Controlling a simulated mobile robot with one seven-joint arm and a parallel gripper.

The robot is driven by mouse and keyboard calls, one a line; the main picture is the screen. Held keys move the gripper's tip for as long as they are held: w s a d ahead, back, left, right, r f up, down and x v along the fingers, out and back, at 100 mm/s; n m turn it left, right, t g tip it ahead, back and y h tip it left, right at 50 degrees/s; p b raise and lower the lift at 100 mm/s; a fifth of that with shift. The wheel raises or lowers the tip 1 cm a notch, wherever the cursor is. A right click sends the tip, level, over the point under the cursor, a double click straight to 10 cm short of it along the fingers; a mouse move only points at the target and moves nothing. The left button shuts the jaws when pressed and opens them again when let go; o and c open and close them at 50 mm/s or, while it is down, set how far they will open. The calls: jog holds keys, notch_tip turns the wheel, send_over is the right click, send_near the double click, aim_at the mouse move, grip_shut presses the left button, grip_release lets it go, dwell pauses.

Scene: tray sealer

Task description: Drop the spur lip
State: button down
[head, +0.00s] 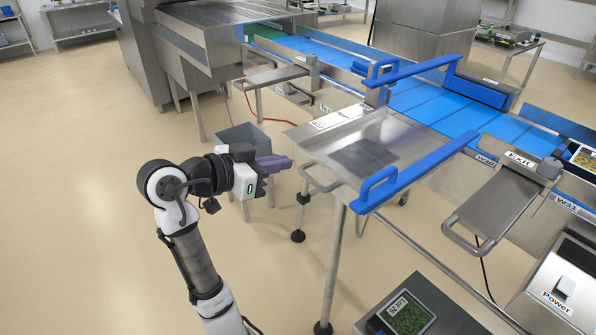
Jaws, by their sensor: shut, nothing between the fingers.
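No part is legibly labelled as the spur lip, so I cannot tell for sure which it is. A metal table (372,128) with raised edges adjoins the blue belt, and a grey looped handle (322,180) sticks out from its left end. Two flat grey flaps with looped ends also show: one beside the Exit label (500,205), lying roughly level, and one farther back (275,77). My gripper (283,163) is shut and empty. It points right, left of the metal table and apart from its handle.
Blue handled bars (415,172) and (410,70) flank the metal table. The floor at left is clear.

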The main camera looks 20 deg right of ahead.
jog(key=p, duration=0.3)
send_over(324, 172)
jog(key=s+a, duration=0.1)
jog(key=a, duration=0.2)
notch_tip(324, 172, down, 2)
jog(key=shift+d+f, duration=0.1)
jog(key=shift+d, duration=0.05)
jog(key=f, duration=0.1)
jog(key=a+f, duration=0.1)
jog(key=shift+s+a+f, duration=0.1)
jog(key=shift+s+f, duration=0.05)
jog(key=shift+f, duration=0.15)
jog(key=shift+s+a+f+p, duration=0.15)
jog(key=shift+a+f+p, duration=0.2)
jog(key=shift+f, duration=0.2)
jog(key=shift+f+b, duration=0.15)
jog(key=shift+b, duration=0.25)
jog(key=shift+f+b, duration=0.15)
jog(key=shift+b, duration=0.15)
jog(key=shift+a+h, duration=0.2)
jog(key=shift+h, duration=0.1)
jog(key=shift+b, duration=0.35)
